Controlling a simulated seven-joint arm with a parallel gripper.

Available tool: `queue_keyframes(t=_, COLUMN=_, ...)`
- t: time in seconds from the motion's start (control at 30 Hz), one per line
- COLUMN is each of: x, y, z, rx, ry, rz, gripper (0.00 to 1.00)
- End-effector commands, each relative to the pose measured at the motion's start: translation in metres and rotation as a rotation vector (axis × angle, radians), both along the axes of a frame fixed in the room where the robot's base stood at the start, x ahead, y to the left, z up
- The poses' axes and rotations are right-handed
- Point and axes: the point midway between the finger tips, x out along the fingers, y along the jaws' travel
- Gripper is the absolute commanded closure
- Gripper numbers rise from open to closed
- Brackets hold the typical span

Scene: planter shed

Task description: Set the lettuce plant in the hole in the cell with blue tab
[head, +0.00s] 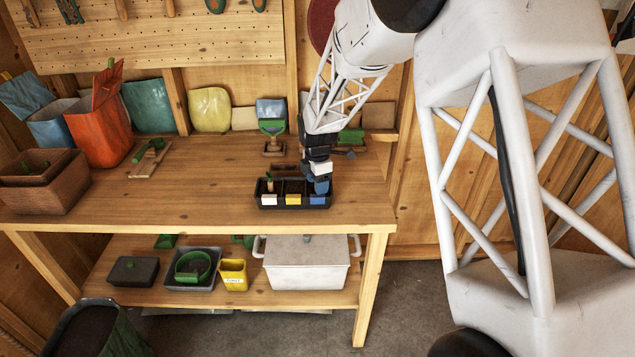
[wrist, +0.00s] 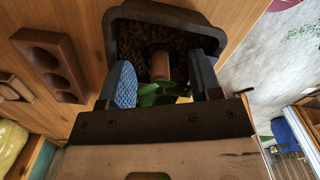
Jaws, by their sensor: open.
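The black planter tray (head: 306,206) stands near the bench's front edge, with white, yellow and blue tabs. My gripper (head: 321,186) is low over the right-hand cell, behind the blue tab (head: 318,200). In the wrist view my gripper (wrist: 163,82) is open, with one blue-padded finger on each side of the lettuce plant. The lettuce's green leaves (wrist: 152,93) lie between the fingers. Its brown plug (wrist: 160,66) is over or in the dark soil (wrist: 185,50) of the end cell. The fingers hide part of it; I cannot tell how deep it sits.
A wooden block with hollows (wrist: 50,62) lies behind the tray.

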Motion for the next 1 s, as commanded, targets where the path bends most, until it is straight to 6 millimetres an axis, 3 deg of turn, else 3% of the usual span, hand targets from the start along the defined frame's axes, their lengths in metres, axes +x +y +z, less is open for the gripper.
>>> queue_keyframes(t=0.27, x=0.0, y=0.0, z=0.022, rx=0.001, ry=-0.002, rz=0.0, gripper=0.42)
queue_keyframes(t=0.63, x=0.001, y=0.0, z=0.066, rx=0.001, ry=-0.002, rz=0.0, gripper=0.42)
queue_keyframes(t=1.0, x=0.0, y=0.0, z=0.077, rx=0.0, ry=0.0, rz=0.0, gripper=0.42)
